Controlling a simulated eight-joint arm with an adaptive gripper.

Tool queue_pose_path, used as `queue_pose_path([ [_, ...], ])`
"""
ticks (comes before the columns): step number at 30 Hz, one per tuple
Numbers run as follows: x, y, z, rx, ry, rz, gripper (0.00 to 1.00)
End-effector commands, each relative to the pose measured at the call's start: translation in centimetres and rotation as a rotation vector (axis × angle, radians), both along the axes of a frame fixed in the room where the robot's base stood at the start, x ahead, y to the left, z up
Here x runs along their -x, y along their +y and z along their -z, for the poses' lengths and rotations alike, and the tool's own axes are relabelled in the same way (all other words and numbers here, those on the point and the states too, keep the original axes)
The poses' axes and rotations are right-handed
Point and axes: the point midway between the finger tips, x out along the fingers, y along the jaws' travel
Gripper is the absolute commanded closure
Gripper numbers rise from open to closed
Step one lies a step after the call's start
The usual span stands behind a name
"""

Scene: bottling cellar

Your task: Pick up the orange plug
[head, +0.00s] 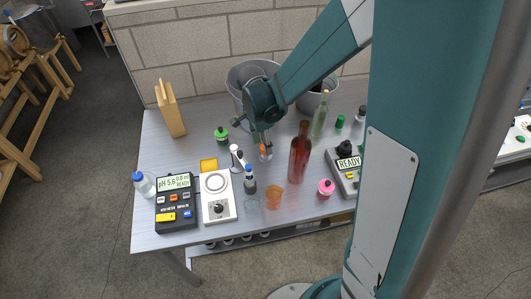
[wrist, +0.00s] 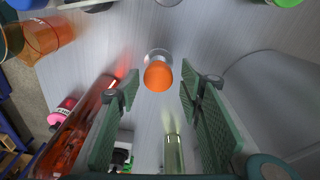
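The orange plug (wrist: 158,76) shows in the wrist view as a rounded orange end on a pale, shiny round base. In the head view the orange plug (head: 263,148) is small, upright on the bench, directly below my gripper (head: 259,136). My gripper (wrist: 158,88) is open in the wrist view, with its two green pads apart and nothing between them. The plug lies just beyond the fingertips, roughly centred between them. I cannot tell the exact gap from the pads to the plug.
A red-brown bottle (head: 300,155) stands close to the right, with a green bottle (head: 320,117) behind it. A white-topped stand (head: 236,157) is close on the left. An orange cup (head: 274,197) and pink-capped container (head: 326,188) are nearer the front. Grey buckets (head: 234,82) stand behind.

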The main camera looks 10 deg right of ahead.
Motion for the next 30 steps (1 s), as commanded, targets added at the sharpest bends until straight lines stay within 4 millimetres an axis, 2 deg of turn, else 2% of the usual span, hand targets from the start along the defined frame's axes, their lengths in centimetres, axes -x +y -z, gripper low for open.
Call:
queue_pose_path([
  [13,0.0,0.0,0.3,0.000,0.000,0.000,0.63],
  [24,-0.1,-0.3,2.5,0.000,0.000,0.000,0.63],
  [30,-0.1,-0.3,2.7,0.000,0.000,0.000,0.63],
])
